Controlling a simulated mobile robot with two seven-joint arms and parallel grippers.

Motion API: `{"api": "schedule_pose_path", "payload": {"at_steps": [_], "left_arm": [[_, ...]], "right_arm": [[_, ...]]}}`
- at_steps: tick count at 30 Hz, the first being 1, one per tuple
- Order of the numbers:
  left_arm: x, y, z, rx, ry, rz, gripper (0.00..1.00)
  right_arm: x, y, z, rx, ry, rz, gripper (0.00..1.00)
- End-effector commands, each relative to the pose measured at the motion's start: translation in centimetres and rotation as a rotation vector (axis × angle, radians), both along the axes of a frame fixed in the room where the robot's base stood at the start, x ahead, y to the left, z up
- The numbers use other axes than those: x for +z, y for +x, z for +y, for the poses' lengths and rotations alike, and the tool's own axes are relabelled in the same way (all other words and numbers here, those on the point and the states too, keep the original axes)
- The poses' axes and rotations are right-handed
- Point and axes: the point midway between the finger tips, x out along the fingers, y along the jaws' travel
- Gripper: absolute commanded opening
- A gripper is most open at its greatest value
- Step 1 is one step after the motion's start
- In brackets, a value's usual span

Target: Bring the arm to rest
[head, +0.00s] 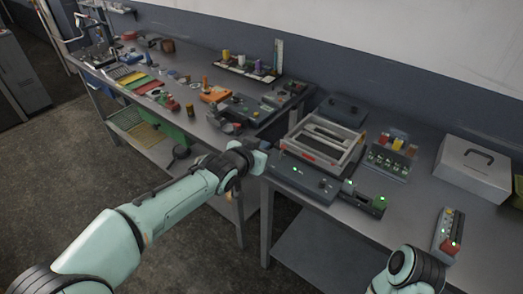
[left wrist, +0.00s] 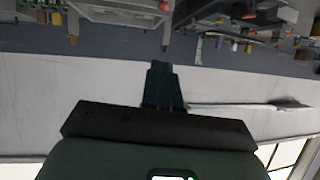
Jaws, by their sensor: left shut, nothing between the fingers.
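My left arm reaches in from the lower left in the head view. Its gripper (head: 272,147) is over the gap between the two benches, near the left edge of the right bench (head: 400,225). In the left wrist view the dark fingers (left wrist: 160,75) of the left gripper are together, with nothing between them. Part of my right arm shows at the lower right in the head view, but its gripper is out of sight.
A framed machine (head: 322,140) stands on the right bench just right of my left gripper. A grey case (head: 472,168) stands at the right. The left bench (head: 180,70) carries several tools and coloured trays. The floor (head: 75,150) at the left is clear.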

Motion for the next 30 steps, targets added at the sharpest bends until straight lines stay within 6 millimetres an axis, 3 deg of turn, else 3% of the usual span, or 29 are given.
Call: {"api": "schedule_pose_path", "payload": {"at_steps": [14, 17, 20, 23, 26, 30], "left_arm": [[0.1, -0.1, 0.1, 0.000, -0.001, 0.000, 0.00], [-0.6, -0.1, 0.1, 0.001, 0.002, 0.012, 0.00], [-3.7, -0.1, 0.4, 0.010, 0.005, 0.065, 0.00], [-9.6, -0.6, 1.2, 0.029, 0.008, 0.167, 0.00], [-17.0, -2.1, 2.6, 0.063, 0.004, 0.301, 0.00], [-26.9, -6.0, 5.0, 0.127, -0.018, 0.496, 0.00]], "right_arm": [[0.0, 0.0, 0.0, 0.000, 0.000, 0.000, 0.53], [0.0, 0.0, 0.0, 0.000, 0.000, 0.000, 0.53], [0.1, 0.0, 0.0, 0.000, 0.000, 0.000, 0.53], [0.3, 0.1, 0.0, 0.000, 0.001, -0.002, 0.53], [0.5, 0.2, 0.0, 0.000, 0.000, -0.002, 0.53], [0.8, 0.4, 0.0, 0.000, 0.000, -0.004, 0.53]]}}
